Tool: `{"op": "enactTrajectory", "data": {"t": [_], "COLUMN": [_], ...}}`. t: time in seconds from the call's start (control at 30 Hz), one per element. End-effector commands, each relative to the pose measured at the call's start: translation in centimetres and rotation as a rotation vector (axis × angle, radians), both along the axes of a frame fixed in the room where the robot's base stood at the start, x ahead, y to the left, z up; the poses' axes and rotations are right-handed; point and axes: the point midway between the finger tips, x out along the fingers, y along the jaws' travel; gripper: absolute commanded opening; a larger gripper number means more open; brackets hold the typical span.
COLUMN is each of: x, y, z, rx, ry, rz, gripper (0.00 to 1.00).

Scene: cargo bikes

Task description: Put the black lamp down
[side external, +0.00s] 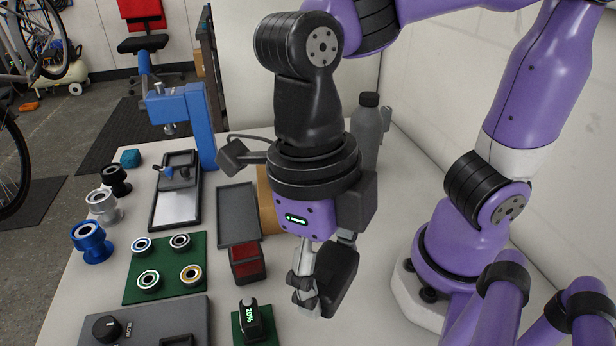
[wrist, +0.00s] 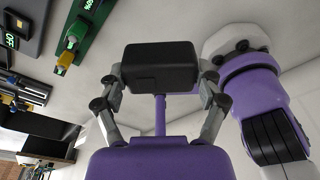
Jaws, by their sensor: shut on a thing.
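The black lamp (side external: 338,282) is a dark, rounded block held at the end of my gripper (side external: 318,285). In the wrist view the lamp (wrist: 160,66) sits crosswise between the two grey fingers of my gripper (wrist: 160,78), which are shut on it. In the side view the lamp hangs tilted over the right part of the pale bench (side external: 385,250), and one finger covers part of its left side. I cannot tell for sure how far its lower edge is from the bench top.
A small green pad with a black device (side external: 254,320) reading a percentage is left of the lamp. Further left are a grey control box (side external: 150,328), a green mat (side external: 166,264) with several rings, and a red-fronted bin (side external: 247,266). A grey bottle (side external: 368,130) stands behind. My base is at right.

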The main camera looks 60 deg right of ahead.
Motion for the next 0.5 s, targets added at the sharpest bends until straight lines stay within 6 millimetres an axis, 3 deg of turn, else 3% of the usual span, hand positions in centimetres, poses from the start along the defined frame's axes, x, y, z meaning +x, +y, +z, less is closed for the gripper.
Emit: {"op": "enactTrajectory", "data": {"t": [0.5], "x": [0.0], "y": [-0.1], "z": [-9.0], "rx": [-0.007], "ry": [0.003], "rz": [-0.007], "gripper": [0.36]}}
